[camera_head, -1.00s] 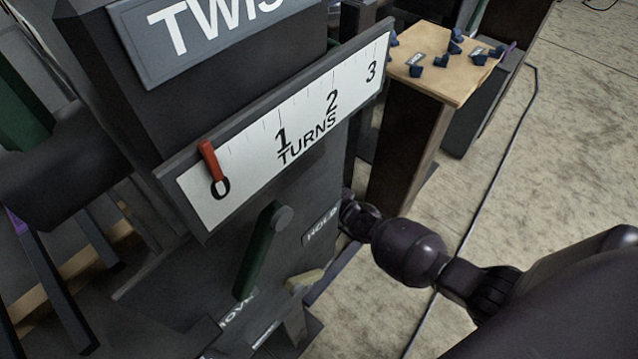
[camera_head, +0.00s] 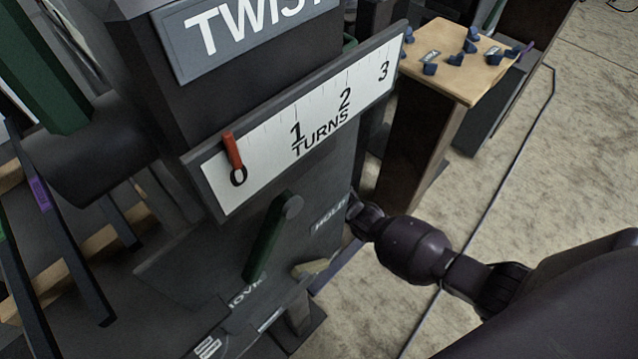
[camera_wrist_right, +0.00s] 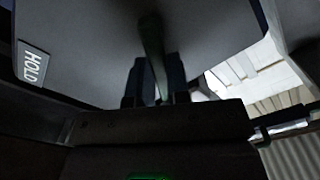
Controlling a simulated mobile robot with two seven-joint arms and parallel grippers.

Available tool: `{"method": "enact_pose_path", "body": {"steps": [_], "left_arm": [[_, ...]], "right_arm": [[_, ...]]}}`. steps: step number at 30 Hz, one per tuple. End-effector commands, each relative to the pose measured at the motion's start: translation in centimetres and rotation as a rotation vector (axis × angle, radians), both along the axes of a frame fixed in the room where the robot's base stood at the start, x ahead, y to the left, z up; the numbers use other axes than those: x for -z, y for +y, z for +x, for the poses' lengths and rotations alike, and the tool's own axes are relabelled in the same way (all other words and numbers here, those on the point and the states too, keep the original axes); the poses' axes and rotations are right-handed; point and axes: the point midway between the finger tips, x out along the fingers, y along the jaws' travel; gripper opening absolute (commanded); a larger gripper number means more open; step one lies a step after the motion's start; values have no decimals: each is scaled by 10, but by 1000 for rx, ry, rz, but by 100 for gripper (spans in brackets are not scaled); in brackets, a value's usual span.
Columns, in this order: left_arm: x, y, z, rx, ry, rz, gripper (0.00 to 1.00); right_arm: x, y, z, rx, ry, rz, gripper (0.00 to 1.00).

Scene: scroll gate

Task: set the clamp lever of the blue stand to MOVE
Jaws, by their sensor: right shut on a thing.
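In the head view a dark stand (camera_head: 150,80) carries a green lever (camera_head: 267,235) on a round pivot. The lever hangs down and to the left, with its end near the MOVE label (camera_head: 247,290). The HOLD label (camera_head: 330,212) is to the right of the pivot. My right arm reaches in from the right, and its hand is hidden behind the stand's edge. In the right wrist view my right gripper (camera_wrist_right: 155,95) is shut around a dark green lever (camera_wrist_right: 152,45), with a HOLD label (camera_wrist_right: 33,65) at the left. I cannot tell whether both views show the same lever. My left gripper is not in view.
A TURNS scale (camera_head: 330,115) with a red pointer (camera_head: 232,152) at 0 juts out above the lever. A wooden-topped table (camera_head: 465,85) with several blue pieces stands at the back. Open floor (camera_head: 575,150) lies to the right; a dark cable crosses it.

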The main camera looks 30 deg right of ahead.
Motion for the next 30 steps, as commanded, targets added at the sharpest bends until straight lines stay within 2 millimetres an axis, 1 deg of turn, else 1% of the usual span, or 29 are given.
{"method": "enact_pose_path", "body": {"steps": [6, 7, 11, 12, 20, 23, 26, 30], "left_arm": [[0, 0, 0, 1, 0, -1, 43], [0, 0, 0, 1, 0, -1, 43], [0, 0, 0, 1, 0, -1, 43], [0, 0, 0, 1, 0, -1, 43], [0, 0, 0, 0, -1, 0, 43], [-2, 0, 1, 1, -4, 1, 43], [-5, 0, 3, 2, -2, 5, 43], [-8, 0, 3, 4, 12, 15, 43]], "right_arm": [[1, 0, -1, 1, 3, 7, 0], [1, 0, -1, 1, 3, 7, 20], [0, 0, -1, 0, 2, 7, 40], [0, 0, -1, 0, 2, 6, 43], [0, 0, -1, 1, 1, 4, 43], [-1, -2, -5, 1, 0, 3, 43], [-2, -6, -14, 0, -1, 3, 43], [-4, -14, -36, 1, -2, 3, 43]]}}
